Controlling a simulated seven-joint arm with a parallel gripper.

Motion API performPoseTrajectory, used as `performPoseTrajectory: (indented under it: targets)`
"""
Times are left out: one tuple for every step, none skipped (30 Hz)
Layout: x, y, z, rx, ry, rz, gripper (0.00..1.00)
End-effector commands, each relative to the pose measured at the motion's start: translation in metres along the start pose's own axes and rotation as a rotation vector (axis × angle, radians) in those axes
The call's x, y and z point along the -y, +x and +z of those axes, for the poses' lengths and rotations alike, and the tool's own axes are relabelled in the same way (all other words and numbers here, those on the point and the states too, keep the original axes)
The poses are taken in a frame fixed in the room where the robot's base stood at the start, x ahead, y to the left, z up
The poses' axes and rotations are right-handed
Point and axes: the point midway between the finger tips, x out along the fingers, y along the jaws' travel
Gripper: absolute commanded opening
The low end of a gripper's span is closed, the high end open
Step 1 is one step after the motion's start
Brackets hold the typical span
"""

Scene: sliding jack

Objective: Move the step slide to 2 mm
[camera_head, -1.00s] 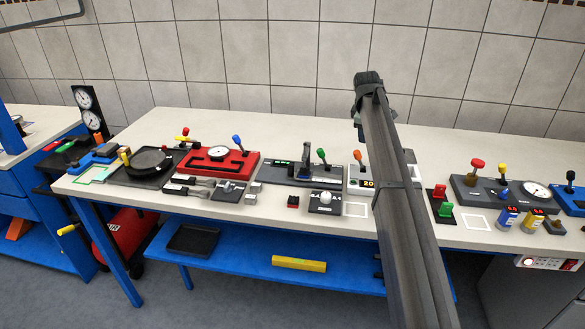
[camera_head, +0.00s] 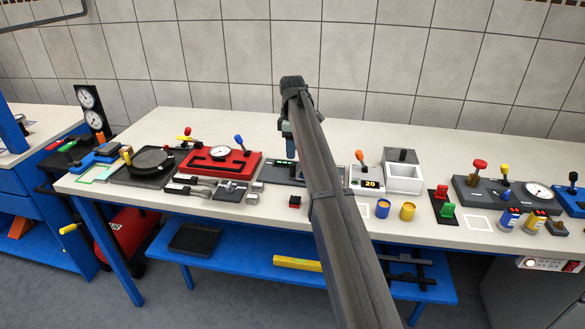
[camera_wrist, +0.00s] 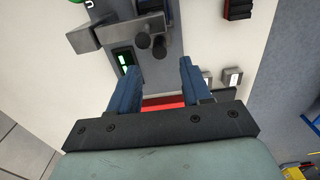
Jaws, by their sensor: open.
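A dark grey device (camera_head: 272,173) lies at the middle of the bench in the head view, mostly hidden behind my arm. I take it to be the step slide unit. In the wrist view, a grey metal block (camera_wrist: 110,32) and two dark round posts (camera_wrist: 150,43) show on it, beside a small display with green marks (camera_wrist: 124,61). The display's reading cannot be made out. My gripper (camera_wrist: 160,66) is open, its two blue fingers apart with nothing between them, close to the posts in the picture.
Left of the device is a red gauge unit (camera_head: 218,163); right are a white box with display "20" (camera_head: 366,180) and a white tray (camera_head: 403,178). Small metal blocks (camera_head: 254,193) and a red-black block (camera_head: 295,201) lie in front. The rear bench strip is clear.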

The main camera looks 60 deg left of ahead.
Motion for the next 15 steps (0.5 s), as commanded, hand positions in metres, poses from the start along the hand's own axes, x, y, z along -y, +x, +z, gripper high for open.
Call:
performPoseTrajectory:
  targets:
    - [0.001, 0.011, 0.001, 0.001, 0.000, -0.002, 0.48]
    - [0.001, 0.016, 0.001, 0.001, 0.000, -0.002, 0.48]
    - [0.001, 0.023, 0.001, 0.001, 0.000, -0.002, 0.48]
    - [0.001, 0.028, 0.001, 0.001, 0.001, -0.001, 0.48]
    - [0.001, 0.033, 0.001, 0.001, 0.001, -0.001, 0.48]
    - [0.001, 0.040, 0.001, 0.001, 0.001, -0.001, 0.48]
    - [0.001, 0.045, 0.001, 0.001, 0.001, -0.001, 0.48]
    - [0.001, 0.049, 0.001, 0.001, 0.001, -0.001, 0.48]
    - [0.001, 0.054, 0.001, 0.001, 0.001, -0.001, 0.48]
    - [0.001, 0.058, 0.001, 0.001, 0.001, -0.001, 0.48]
    - [0.000, 0.062, 0.001, 0.000, 0.001, 0.000, 0.48]
    - [0.000, 0.066, 0.001, 0.000, 0.001, 0.000, 0.48]
    - [0.000, 0.069, 0.001, 0.000, 0.001, 0.000, 0.48]
    - [0.000, 0.072, 0.001, 0.000, 0.001, 0.000, 0.48]
    - [0.000, 0.075, 0.001, 0.000, 0.001, 0.000, 0.48]
